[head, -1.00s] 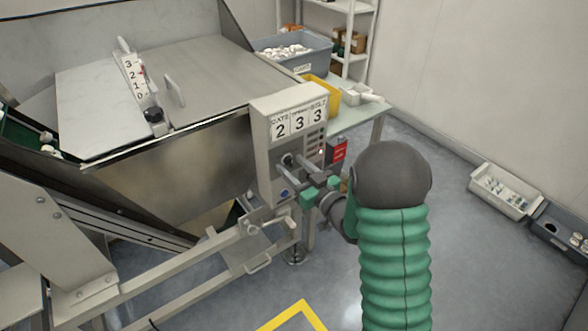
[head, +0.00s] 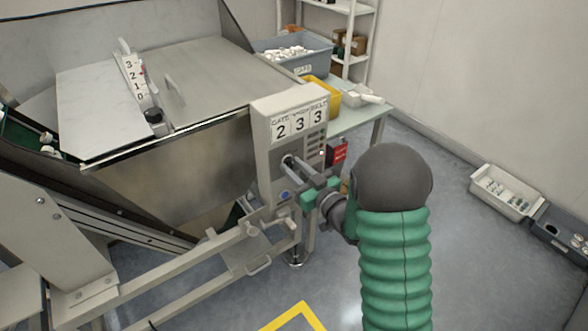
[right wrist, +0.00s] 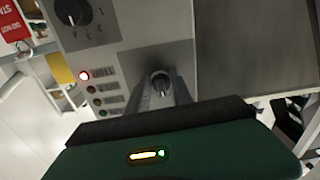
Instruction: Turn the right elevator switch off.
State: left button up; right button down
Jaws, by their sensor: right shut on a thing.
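A grey control box (head: 262,158) stands at the right end of the machine, with placards 2, 3, 3 on top. My right gripper (head: 290,163) is at its front face. In the right wrist view, its two fingers (right wrist: 161,88) are shut on a small dark switch knob (right wrist: 160,80) set in a darker grey plate. The fingers hide the knob's sides, and its label is not readable. In the head view the knob is mostly hidden by the fingers. My left gripper is not in view.
A red sign (head: 339,153) hangs beside the box. A blue button (head: 285,195) is below the gripper.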

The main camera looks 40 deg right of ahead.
jog(key=n+b, duration=0.2)
jog(key=n, duration=0.2)
jog(key=shift+d+f+n, duration=0.1)
jog(key=shift+f+n, duration=0.05)
jog(key=shift+n, duration=0.15)
jog(key=shift+n+b, duration=1.1)
jog(key=shift+n, duration=0.7)
jog(key=c, duration=1.1)
grip_release()
jog(key=shift+c, duration=0.2)
jog(key=shift+d+r, duration=0.1)
jog(key=shift+r, duration=0.1)
